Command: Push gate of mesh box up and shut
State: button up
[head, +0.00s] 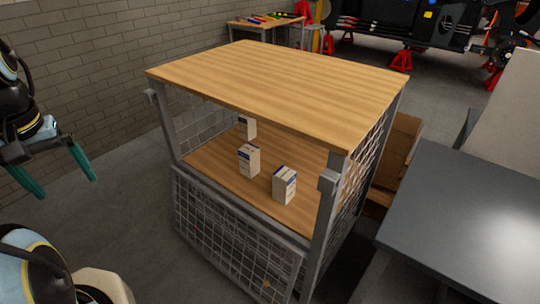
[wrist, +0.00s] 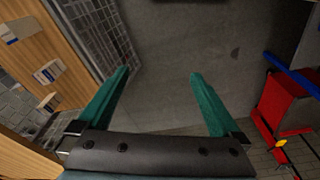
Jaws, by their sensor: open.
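The mesh box (head: 330,215) is a grey metal frame with mesh sides and a wooden top, and its upper front is open. Its mesh gate (head: 215,228) hangs folded down over the lower front, apparently tilted slightly outward at the bottom. My gripper (head: 66,185) has green fingers spread open and empty. It is in the air left of the box, clear of the gate. In the wrist view my gripper (wrist: 160,75) is over bare floor, with a mesh panel (wrist: 97,32) beyond the left finger; I cannot tell whether that panel is the gate.
Small white-and-blue cartons (head: 249,160) stand on the wooden shelf inside the box. A grey table (head: 470,215) is close on the right, with a cardboard box (head: 398,150) behind it. A red cabinet (wrist: 287,105) shows in the wrist view. Floor left of the box is clear.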

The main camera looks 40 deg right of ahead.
aim_at(271, 296)
jog(key=i+j, duration=0.2)
jog(key=i, duration=0.25)
jog(key=i+j, duration=0.2)
jog(key=i, duration=0.3)
jog(key=i+j, duration=0.2)
jog(key=i, duration=0.25)
jog(key=i+j+z, duration=0.1)
jog(key=i, duration=0.35)
jog(key=i+j, duration=0.3)
jog(key=i, duration=0.15)
